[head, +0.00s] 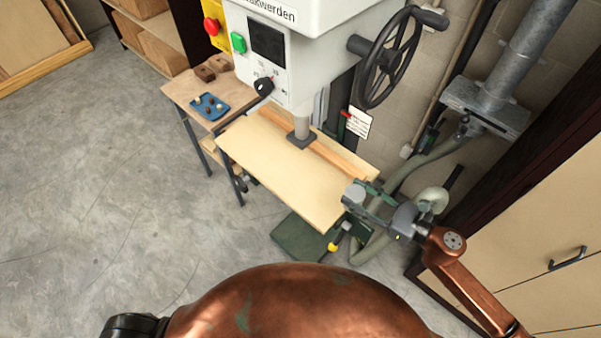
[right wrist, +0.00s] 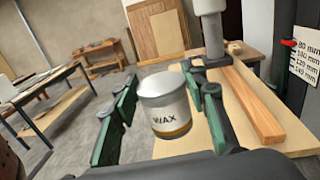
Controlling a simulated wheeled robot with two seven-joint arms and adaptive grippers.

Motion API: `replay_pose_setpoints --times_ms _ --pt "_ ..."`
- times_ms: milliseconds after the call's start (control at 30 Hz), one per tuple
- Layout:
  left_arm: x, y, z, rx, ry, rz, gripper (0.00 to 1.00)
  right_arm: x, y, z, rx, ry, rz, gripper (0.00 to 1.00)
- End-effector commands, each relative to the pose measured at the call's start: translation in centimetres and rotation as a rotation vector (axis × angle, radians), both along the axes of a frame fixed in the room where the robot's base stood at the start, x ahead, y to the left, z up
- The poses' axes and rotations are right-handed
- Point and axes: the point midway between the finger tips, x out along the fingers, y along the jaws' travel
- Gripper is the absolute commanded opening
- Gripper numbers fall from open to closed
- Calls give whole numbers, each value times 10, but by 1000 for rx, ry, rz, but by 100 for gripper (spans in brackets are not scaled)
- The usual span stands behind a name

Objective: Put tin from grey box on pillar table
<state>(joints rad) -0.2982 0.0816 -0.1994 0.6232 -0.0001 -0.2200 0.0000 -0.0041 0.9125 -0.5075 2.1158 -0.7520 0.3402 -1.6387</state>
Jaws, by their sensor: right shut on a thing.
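The tin (right wrist: 165,105) is a light grey can marked WAX with a gold band near its base. It stands upright between the green-padded fingers of my right gripper (head: 366,200), which is shut on it. In the head view the tin (head: 356,193) shows as a small grey disc over the right end of the pillar drill's wooden table (head: 285,178). I cannot tell whether its base touches the board. The drill's spindle (head: 302,125) comes down onto the board's far half. My left gripper and a grey box do not show.
A wooden strip (head: 330,152) lies along the board's back edge. A handwheel (head: 390,58) and hoses (head: 400,180) are to the right. A side table (head: 180,90) with a blue tray (head: 209,106) stands behind left. The board's near-left part is clear.

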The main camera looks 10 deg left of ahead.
Motion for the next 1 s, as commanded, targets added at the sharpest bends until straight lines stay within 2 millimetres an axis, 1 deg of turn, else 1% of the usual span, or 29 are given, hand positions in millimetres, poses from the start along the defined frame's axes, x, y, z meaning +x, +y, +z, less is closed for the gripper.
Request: replay_pose_setpoints --times_ms 67,333,400,500,600,833,1000 --pt "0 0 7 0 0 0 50 10 14 -2 5 -2 2 9" --pt "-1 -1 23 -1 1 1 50 49 65 -31 3 -1 0 9" --pt "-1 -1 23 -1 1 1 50 56 73 -48 5 2 -2 9" --pt "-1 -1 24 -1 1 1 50 65 84 -66 3 2 -3 9" --pt "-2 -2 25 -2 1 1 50 71 92 -78 3 2 -2 9" --pt "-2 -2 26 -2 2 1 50 78 102 -93 1 0 -2 9" --pt "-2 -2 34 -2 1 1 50 78 101 -116 1 3 -3 9"
